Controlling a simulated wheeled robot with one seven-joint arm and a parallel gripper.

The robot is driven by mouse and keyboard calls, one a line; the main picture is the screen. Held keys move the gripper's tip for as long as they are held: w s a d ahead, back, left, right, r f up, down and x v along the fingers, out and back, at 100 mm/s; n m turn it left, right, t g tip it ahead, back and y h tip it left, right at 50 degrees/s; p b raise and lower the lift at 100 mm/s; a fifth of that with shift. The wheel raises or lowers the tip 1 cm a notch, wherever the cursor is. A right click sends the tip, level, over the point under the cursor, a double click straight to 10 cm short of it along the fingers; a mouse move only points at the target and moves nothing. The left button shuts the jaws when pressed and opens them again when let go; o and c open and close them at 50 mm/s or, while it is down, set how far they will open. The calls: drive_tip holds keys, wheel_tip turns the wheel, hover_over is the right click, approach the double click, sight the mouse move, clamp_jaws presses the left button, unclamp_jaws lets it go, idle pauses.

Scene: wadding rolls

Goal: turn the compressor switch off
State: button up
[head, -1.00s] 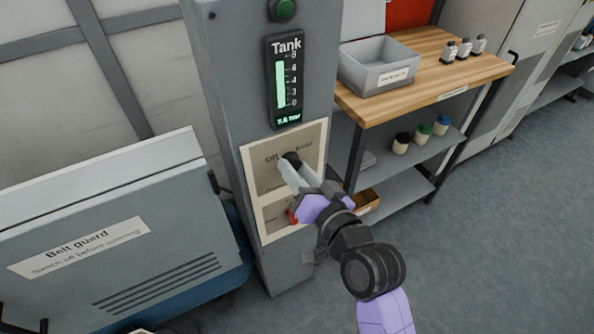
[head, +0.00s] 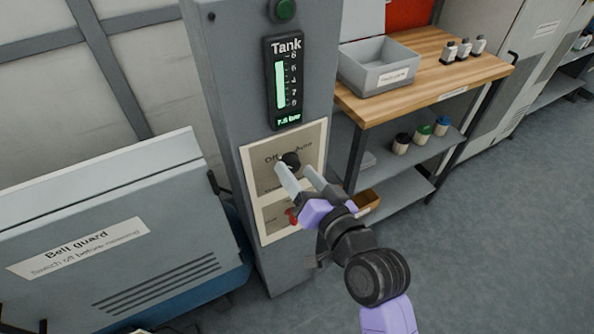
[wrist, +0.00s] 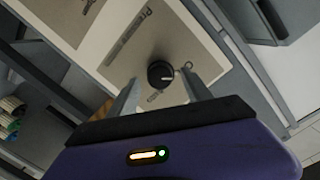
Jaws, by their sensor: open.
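The compressor switch (head: 291,159) is a black round knob on a pale panel (head: 259,178) on the grey column. The words "Off" and "Auto" show above it in the head view. The knob shows whole in the wrist view (wrist: 160,74), with a short white mark towards the right. I cannot tell which label the mark points to. My gripper (head: 292,170) is open. Its two pale fingers stand apart just below the knob in the head view, one to each side in the wrist view (wrist: 161,88), and nothing is held.
A red control (head: 292,216) sits on the lower panel, partly behind my gripper. Above is a tank gauge (head: 287,85) and a green button (head: 284,10). A belt guard (head: 100,220) stands left, a wooden bench (head: 430,65) right. The floor at right is clear.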

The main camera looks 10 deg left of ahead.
drive_tip(key=v, duration=0.6)
drive_tip(key=shift+s+d, duration=0.25)
drive_tip(key=shift+s, duration=0.05)
drive_tip(key=shift+r, duration=0.1)
